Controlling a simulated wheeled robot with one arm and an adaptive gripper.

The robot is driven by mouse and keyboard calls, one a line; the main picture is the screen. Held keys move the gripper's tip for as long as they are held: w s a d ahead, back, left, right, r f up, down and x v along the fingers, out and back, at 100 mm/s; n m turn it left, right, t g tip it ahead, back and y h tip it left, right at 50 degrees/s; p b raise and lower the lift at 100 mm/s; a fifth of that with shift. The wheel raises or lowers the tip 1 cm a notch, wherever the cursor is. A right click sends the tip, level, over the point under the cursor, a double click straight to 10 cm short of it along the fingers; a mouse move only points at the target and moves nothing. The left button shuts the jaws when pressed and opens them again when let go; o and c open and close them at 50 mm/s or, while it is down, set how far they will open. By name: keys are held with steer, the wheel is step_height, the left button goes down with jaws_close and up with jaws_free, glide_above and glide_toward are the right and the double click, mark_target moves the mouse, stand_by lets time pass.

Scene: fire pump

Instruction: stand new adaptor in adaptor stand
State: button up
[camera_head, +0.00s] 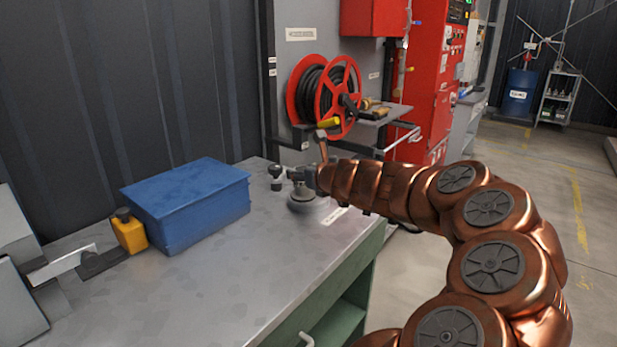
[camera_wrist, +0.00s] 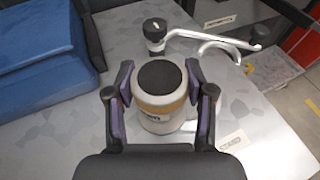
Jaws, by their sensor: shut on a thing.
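A short grey-white cylinder, which looks like the adaptor (camera_wrist: 160,108), has a dark round top and a tan band in the wrist view. My gripper (camera_wrist: 160,98) is shut on it, one purple-padded finger on each side. In the head view my gripper (camera_head: 300,179) is low over the far right part of the bench, with a round grey body (camera_head: 303,202) beneath it. I cannot tell whether this is the adaptor's lower part or the stand. A white label (camera_wrist: 232,140) lies on the bench beside it. The adaptor's base is mostly hidden.
The grey bench (camera_head: 230,265) carries a blue box (camera_head: 190,205) and a yellow block (camera_head: 129,233) at left. A red hose reel (camera_head: 325,95) is beyond. The bench front is clear.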

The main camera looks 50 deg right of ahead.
steer(key=shift+w+d+f+b, duration=0.15)
steer(key=shift+w+d+f, duration=0.25)
steer(key=shift+d+f, duration=0.4)
steer(key=shift+w+d+f+b, duration=0.2)
steer(key=shift+w+d+f, duration=0.3)
steer(key=shift+d, duration=0.35)
steer(key=shift+w+d+f+b, duration=0.15)
steer(key=shift+w+d+f, duration=0.2)
steer(key=shift+d+f, duration=0.45)
steer(key=o, duration=1.4)
steer(key=shift+r, duration=0.1)
steer(key=shift+p+v, duration=0.6)
steer(key=shift+v, duration=5.35)
steer(key=shift+d, duration=0.1)
